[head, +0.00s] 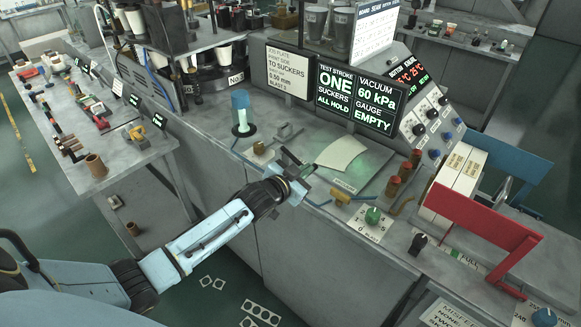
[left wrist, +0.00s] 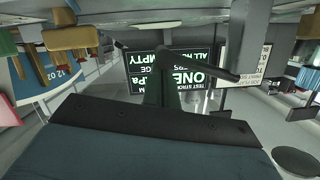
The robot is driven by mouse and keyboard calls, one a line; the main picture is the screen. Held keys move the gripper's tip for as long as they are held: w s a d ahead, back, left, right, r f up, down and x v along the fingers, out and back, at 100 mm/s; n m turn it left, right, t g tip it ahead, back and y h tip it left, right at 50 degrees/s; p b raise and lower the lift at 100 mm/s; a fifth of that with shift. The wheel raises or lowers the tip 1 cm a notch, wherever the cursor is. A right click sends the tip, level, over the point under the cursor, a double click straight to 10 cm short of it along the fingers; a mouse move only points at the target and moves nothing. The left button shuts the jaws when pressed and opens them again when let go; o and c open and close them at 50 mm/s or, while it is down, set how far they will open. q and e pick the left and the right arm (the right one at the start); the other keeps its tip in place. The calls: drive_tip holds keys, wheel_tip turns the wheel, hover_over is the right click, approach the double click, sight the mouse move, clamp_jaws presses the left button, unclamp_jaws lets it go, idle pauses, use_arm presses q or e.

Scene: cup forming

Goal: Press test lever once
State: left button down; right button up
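My left gripper (head: 297,168) is over the front of the grey bench, just left of a pale curved sheet (head: 341,153) lying on a flat plate (head: 352,182). Whether its fingers are open or shut is unclear. A small grey bent handle (head: 286,132) stands on the bench behind it; no label marks it as the test lever. In the left wrist view, which is upside down, a dark bar (left wrist: 205,64) crosses in front of the screens; I cannot tell whether it is a lever or a finger. My right gripper is not in view.
Screens (head: 357,97) behind the plate read "TEST STROKE ONE" and "60 kPa". A blue-topped cylinder (head: 241,112) stands left. A green knob (head: 373,215), brass-coloured fitting (head: 341,196), red-brown posts (head: 404,172) and red frame (head: 480,225) are right of the gripper.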

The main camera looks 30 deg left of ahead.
use_arm(q)
drive_tip(key=s+r+p, duration=0.1)
drive_tip(key=s+r, duration=0.1)
drive_tip(key=s, duration=0.3)
drive_tip(key=s+a+r+p, duration=0.1)
drive_tip(key=s+r, duration=0.2)
drive_tip(key=s, duration=0.1)
drive_tip(key=shift+s+r, duration=0.25)
drive_tip(key=shift+s, duration=0.1)
idle(0.5)
drive_tip(key=s+a+f+n+g+y+b, duration=0.15)
drive_tip(key=s+f, duration=0.25)
drive_tip(key=f, duration=0.8)
drive_tip(key=s+a+f+g+b, duration=0.1)
drive_tip(key=s+f+g+b, duration=0.25)
drive_tip(key=f, duration=0.75)
drive_tip(key=s+a+f+n+g+y+b, duration=0.15)
drive_tip(key=s+f, duration=0.35)
drive_tip(key=f, duration=0.7)
drive_tip(key=s+d+f+g+b, duration=0.2)
drive_tip(key=s+f+g+b, duration=0.1)
drive_tip(key=s+f, duration=0.9)
drive_tip(key=s+d+f+g+b, duration=0.3)
drive_tip(key=s+f, duration=0.9)
drive_tip(key=s, duration=0.9)
drive_tip(key=shift+f+g+b, duration=0.35)
drive_tip(key=shift+g+b, duration=0.35)
drive_tip(key=shift+g, duration=0.05)
